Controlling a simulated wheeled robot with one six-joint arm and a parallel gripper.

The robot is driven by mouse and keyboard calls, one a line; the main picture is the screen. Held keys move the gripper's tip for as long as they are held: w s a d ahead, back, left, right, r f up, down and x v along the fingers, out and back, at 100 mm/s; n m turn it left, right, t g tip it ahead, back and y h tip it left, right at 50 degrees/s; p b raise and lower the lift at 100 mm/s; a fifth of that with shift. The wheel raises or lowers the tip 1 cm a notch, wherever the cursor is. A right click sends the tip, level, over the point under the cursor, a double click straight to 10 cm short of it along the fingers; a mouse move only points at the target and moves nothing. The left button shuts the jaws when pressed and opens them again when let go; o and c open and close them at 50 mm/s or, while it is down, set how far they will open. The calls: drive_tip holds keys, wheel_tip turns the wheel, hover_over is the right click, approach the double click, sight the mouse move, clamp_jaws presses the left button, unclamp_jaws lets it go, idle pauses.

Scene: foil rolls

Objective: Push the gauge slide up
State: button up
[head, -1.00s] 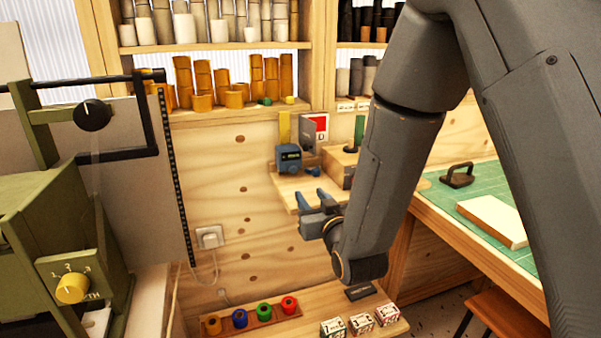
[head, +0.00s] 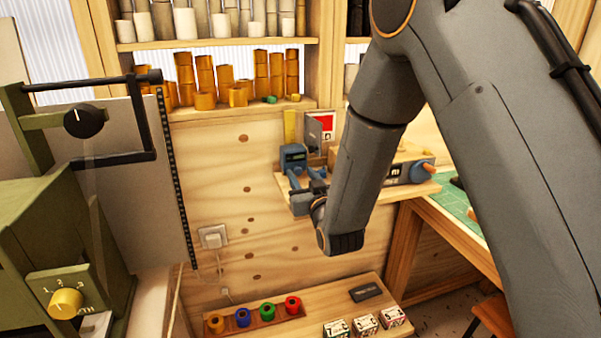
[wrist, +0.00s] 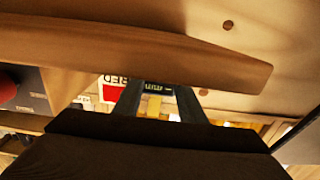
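The gauge is a blue box with a small display (head: 293,153), in front of an upright yellow strip (head: 290,124) on a wooden wall shelf. My gripper (head: 307,178) is just below and in front of the blue box, fingers pointing at it. In the wrist view my gripper (wrist: 158,103) has its two dark fingers apart. Between them the gauge's display (wrist: 157,88) and the yellow strip (wrist: 154,106) show, with lettering upside down. No object is held. I cannot tell whether a finger touches the box; its lower part is partly hidden by my gripper.
The wooden shelf (head: 283,184) is close to my gripper; a wooden plank (wrist: 130,50) crosses the wrist view. Coloured rolls (head: 267,310) and small boxes (head: 365,323) lie on the bench below.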

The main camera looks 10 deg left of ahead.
drive_tip(key=shift+w+a, duration=0.25)
drive_tip(key=shift+w, duration=0.15)
drive_tip(key=shift+c, duration=0.5)
clamp_jaws()
wheel_tip(320, 180, up, 10)
drive_tip(key=p, duration=0.3)
drive_tip(key=shift+o, duration=0.5)
unclamp_jaws()
drive_tip(key=b+v, duration=0.3)
drive_tip(key=v, duration=0.5)
